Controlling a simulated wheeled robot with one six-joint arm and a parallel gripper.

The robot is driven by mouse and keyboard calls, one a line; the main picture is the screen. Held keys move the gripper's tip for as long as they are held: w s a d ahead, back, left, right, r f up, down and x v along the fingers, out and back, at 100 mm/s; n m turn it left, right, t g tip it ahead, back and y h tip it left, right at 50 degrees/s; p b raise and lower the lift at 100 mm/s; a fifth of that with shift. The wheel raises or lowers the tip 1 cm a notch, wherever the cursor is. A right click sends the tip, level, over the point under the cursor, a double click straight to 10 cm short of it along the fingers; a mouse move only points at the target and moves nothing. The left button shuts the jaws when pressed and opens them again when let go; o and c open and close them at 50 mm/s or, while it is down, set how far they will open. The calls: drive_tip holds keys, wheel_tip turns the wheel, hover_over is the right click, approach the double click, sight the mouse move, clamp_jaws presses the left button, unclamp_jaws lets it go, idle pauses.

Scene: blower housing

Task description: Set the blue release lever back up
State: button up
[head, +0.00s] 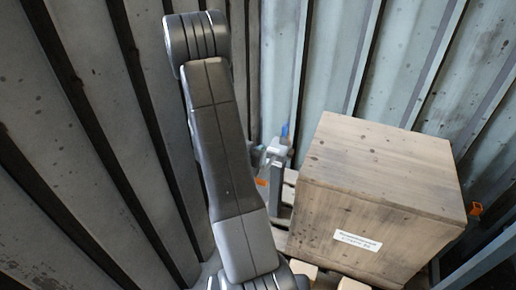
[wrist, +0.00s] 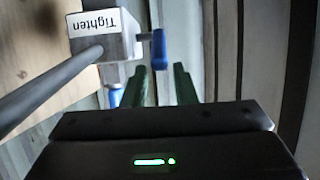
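In the wrist view, a blue lever (wrist: 160,49) sticks out from the side of a grey block (wrist: 112,42) whose white label reads "Tighten", upside down in this view. My gripper (wrist: 160,80) has two green fingers standing apart, with nothing seen between them. The blue lever's end is just ahead of the gap between the fingertips; I cannot tell the exact distance. A second blue piece (wrist: 115,94) shows below the block, partly hidden near the left finger. In the head view, a small blue part (head: 284,131) shows above the grey fitting; my arm hides most of my gripper there.
A grey rod (wrist: 45,88) runs to the block from the lower left. A large wooden crate (head: 375,185) stands close on the right of the fitting's post (head: 275,185). Ribbed metal walls (head: 95,130) close in on the left and behind. Room around the fitting is narrow.

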drive_tip(key=shift+x, duration=1.7)
clamp_jaws()
unclamp_jaws()
drive_tip(key=shift+s, duration=0.1)
